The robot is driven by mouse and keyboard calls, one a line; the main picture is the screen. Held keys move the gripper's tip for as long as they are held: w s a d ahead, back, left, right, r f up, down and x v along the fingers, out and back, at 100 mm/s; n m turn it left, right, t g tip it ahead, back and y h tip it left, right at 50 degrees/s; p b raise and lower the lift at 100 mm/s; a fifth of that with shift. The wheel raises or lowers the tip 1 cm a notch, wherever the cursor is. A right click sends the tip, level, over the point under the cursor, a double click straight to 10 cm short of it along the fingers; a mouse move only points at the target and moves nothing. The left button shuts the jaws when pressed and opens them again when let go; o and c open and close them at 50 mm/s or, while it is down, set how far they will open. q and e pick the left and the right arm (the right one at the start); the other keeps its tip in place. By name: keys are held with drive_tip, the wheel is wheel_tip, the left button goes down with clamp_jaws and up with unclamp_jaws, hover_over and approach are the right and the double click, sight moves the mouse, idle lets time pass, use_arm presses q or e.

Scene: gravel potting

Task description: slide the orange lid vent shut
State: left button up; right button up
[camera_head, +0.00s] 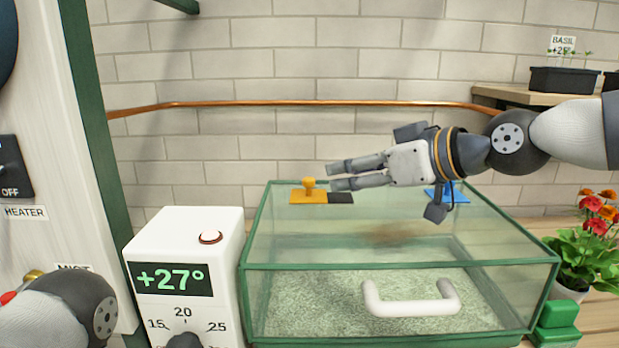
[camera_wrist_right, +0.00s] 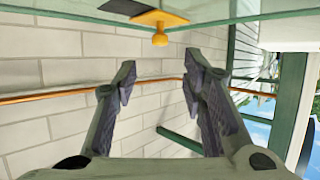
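The orange lid vent (camera_head: 308,196) is a flat plate with a round knob, on the glass lid (camera_head: 400,235) towards its back left. A dark opening (camera_head: 341,198) lies uncovered just right of the plate. In the right wrist view the orange vent (camera_wrist_right: 160,19) and its knob are at the top, beyond the fingertips, with the dark opening (camera_wrist_right: 124,6) beside it. My right gripper (camera_head: 332,175) is open and empty, its fingers pointing left above the lid, a little right of the knob and apart from it. My left gripper is out of view; only my left arm shows at lower left.
A blue vent (camera_head: 446,193) lies partly behind my right wrist. A white thermostat box (camera_head: 185,265) reading +27° stands left of the glass tank. A white handle (camera_head: 412,300) is on the tank's front. A flower pot (camera_head: 590,240) stands right. A copper pipe (camera_head: 300,103) runs along the wall.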

sight(312, 181)
drive_tip(key=x, duration=0.5)
drive_tip(key=b+x, duration=0.1)
drive_tip(key=x, duration=0.2)
drive_tip(key=shift+f, duration=0.35)
drive_tip(key=shift+w+a, duration=0.35)
drive_tip(key=shift+d, duration=0.1)
clamp_jaws()
